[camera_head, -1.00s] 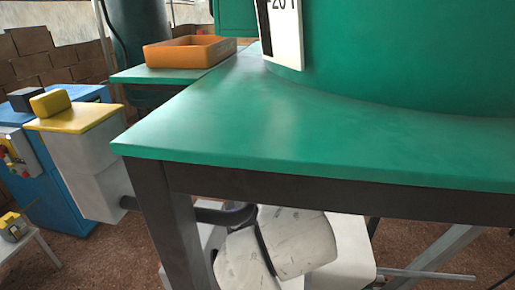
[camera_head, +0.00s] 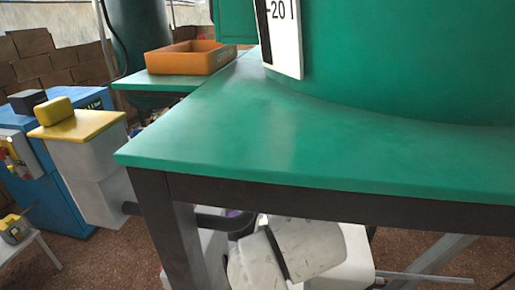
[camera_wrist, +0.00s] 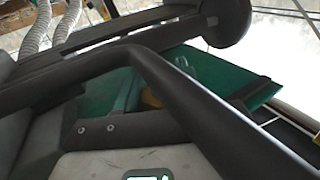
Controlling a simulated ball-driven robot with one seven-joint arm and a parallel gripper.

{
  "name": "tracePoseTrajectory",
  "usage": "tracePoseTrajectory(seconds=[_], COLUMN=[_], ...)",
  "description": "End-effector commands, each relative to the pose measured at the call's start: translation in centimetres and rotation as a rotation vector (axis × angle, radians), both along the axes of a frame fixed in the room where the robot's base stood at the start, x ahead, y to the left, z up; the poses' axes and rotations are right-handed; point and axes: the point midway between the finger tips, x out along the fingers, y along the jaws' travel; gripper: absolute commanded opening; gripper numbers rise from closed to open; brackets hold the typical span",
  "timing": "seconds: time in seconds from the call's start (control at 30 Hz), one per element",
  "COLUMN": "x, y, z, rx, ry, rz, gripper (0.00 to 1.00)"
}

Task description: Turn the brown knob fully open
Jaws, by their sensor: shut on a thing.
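I cannot make out the brown knob in either view. In the head view a large green machine body (camera_head: 400,60) rises behind a green tabletop (camera_head: 290,145). White and grey rounded parts, likely links of my arm, are partly hidden under the tabletop's front edge. The wrist view is filled by dark bars close to the camera and a grey surface with screws. Behind them is a green panel (camera_wrist: 195,70), with a small tan patch (camera_wrist: 151,99) partly hidden by a bar. I cannot make out any fingertips or what they touch.
An orange tray (camera_head: 185,58) stands on a green surface at the back left. A grey box with a yellow top (camera_head: 82,125) and a blue machine (camera_head: 55,190) stand at the left. The dark table leg (camera_head: 165,225) is in front.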

Motion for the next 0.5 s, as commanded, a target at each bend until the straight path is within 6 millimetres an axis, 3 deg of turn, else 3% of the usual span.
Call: tracePoseTrajectory(seconds=[0.5], x=[-0.06], y=[0.09], z=[0.0], rx=[0.003], ry=[-0.001], rz=[0.065], gripper=[0.08])
